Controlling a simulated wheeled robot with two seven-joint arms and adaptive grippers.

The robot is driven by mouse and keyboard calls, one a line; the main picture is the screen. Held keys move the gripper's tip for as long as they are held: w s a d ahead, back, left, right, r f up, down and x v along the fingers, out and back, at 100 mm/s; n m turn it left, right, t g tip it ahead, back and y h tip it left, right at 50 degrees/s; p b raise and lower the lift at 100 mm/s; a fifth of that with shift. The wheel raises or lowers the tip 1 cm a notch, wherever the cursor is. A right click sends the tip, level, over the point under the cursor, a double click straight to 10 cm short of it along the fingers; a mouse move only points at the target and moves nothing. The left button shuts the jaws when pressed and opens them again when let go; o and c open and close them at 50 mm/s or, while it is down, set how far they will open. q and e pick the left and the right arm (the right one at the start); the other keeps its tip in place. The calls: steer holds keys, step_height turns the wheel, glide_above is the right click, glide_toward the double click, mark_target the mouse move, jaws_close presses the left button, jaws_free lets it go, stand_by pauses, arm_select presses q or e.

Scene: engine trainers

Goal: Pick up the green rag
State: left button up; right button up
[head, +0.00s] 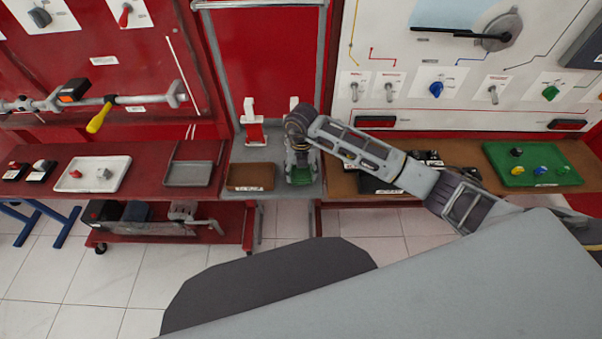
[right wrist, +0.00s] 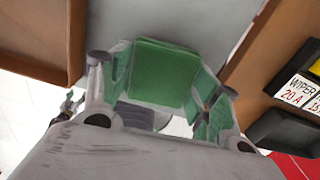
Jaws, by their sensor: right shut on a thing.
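The green rag (right wrist: 163,72) is a folded green cloth between the fingers of my right gripper (right wrist: 165,95) in the right wrist view. The right gripper is shut on it, with green at both finger sides. In the head view the right gripper (head: 301,172) points down at the grey middle shelf, and a little of the green rag (head: 300,180) shows beneath it. I cannot tell whether the rag touches the shelf. My left gripper is not in view.
A brown tray (head: 251,177) stands just left of the right gripper. A grey tray (head: 188,174) and a white tray (head: 94,187) lie farther left on the red bench. A green tray (head: 560,176) with knobs lies at the right. Dark parts lie on the brown bench under my right arm.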

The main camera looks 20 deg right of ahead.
mark_target(301, 172)
steer(key=shift+r, duration=4.6)
